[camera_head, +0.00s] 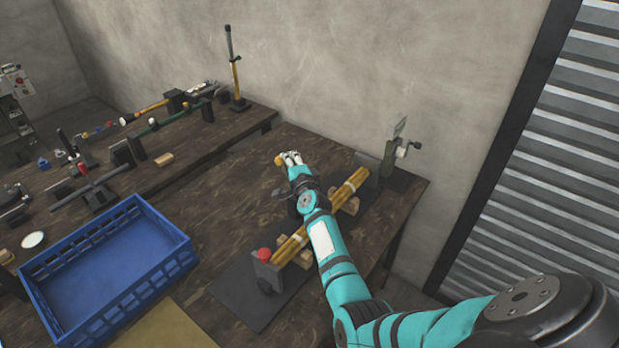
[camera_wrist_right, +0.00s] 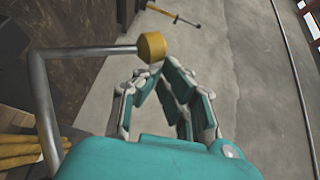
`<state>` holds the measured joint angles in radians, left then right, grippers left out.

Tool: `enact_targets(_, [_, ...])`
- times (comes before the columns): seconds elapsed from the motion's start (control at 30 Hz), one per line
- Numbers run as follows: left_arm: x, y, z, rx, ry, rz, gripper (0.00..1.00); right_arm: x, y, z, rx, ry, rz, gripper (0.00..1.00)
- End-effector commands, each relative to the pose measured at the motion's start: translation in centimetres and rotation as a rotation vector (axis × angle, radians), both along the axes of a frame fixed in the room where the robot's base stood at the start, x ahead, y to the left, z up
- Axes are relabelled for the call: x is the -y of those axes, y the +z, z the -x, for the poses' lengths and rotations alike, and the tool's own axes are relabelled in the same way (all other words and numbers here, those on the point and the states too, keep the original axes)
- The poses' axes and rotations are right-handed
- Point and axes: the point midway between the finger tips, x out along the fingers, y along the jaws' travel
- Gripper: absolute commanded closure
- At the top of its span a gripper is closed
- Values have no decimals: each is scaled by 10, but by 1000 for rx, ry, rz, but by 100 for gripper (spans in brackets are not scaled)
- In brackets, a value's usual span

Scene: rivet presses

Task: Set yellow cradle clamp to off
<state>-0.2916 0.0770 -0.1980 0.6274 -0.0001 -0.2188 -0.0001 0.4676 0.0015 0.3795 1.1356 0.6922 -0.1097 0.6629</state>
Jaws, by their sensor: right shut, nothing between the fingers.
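The yellow knob (camera_head: 279,160) of the cradle clamp shows at the tip of my right gripper (camera_head: 291,158) in the head view. In the right wrist view the yellow knob (camera_wrist_right: 151,46) sits on the end of a bent grey metal lever (camera_wrist_right: 95,51). There my right gripper (camera_wrist_right: 157,72) is shut and empty, its fingertips close by the knob. I cannot tell whether they touch it. My right arm hides the clamp's base and part of the cradle. A bundle of yellow rods (camera_head: 351,186) lies in the cradle. My left gripper is not in view.
A red knob (camera_head: 264,254) stands at the cradle's near end, and a press-like fixture (camera_head: 400,144) at its far end. A blue crate (camera_head: 186,258) stands to the left. A second bench (camera_head: 190,165) with tools runs along the back left. Bare tabletop lies left of the cradle.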

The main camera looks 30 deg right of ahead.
Motion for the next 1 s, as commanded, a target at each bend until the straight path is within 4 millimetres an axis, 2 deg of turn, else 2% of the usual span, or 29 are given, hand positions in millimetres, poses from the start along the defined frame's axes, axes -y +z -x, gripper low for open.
enact_targets(0.13, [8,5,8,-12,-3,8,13,-4,0,-10,-3,2,1,100])
enact_targets(0.5, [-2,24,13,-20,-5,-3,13,-11,-4,-25,-98,2,30,100])
enact_targets(1.0, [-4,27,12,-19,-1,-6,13,-11,-9,-28,-131,2,45,100])
